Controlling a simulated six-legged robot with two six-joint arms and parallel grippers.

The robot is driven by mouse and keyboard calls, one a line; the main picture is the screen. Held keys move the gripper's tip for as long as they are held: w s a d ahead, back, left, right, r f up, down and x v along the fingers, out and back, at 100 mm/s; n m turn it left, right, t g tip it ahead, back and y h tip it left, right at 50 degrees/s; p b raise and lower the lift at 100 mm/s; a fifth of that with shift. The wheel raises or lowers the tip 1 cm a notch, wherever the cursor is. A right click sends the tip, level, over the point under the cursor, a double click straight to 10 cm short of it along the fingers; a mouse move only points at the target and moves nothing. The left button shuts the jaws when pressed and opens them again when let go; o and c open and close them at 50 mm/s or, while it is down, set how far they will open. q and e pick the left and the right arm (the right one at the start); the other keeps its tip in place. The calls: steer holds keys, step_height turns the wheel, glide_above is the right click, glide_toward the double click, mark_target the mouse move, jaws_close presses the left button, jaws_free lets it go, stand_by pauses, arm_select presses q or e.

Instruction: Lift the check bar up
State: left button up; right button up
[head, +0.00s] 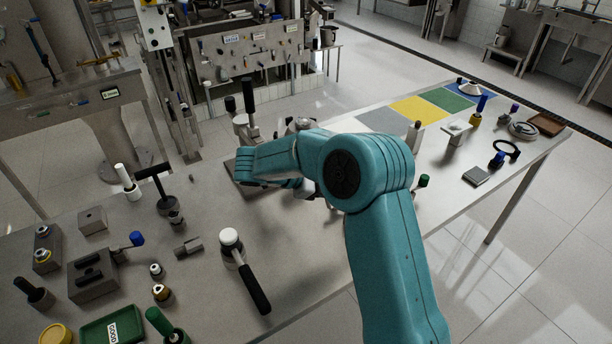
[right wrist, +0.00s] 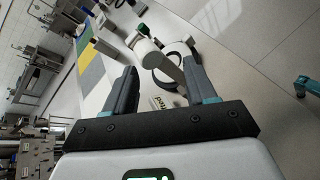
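I cannot tell for sure which thing is the check bar. In the right wrist view, a pale bar with a rounded end (right wrist: 148,50) stands tilted beyond my right fingertips, beside a dark ring-shaped part (right wrist: 182,54). My right gripper (right wrist: 161,80) is open, its two fingers spread and apart from the bar, with nothing held. In the head view, my teal right arm crosses the bench and hides its own fingertips and the things behind it. A pale upright post (head: 413,136) shows just right of the arm. My left gripper is out of view.
The steel bench holds a white-headed hammer (head: 246,268), a green tray (head: 112,326) and several small parts at left. A dark upright handle (head: 247,95) stands behind my arm. Coloured mats (head: 417,109), a grey box (head: 475,176) and a black ring (head: 507,148) lie at right.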

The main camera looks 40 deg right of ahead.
steer(key=b+v, duration=0.1)
steer(key=v, duration=1.2)
steer(key=shift+w+a, duration=0.3)
steer(key=shift+w, duration=0.05)
steer(key=shift+s+a, duration=0.1)
steer(key=shift+s, duration=0.05)
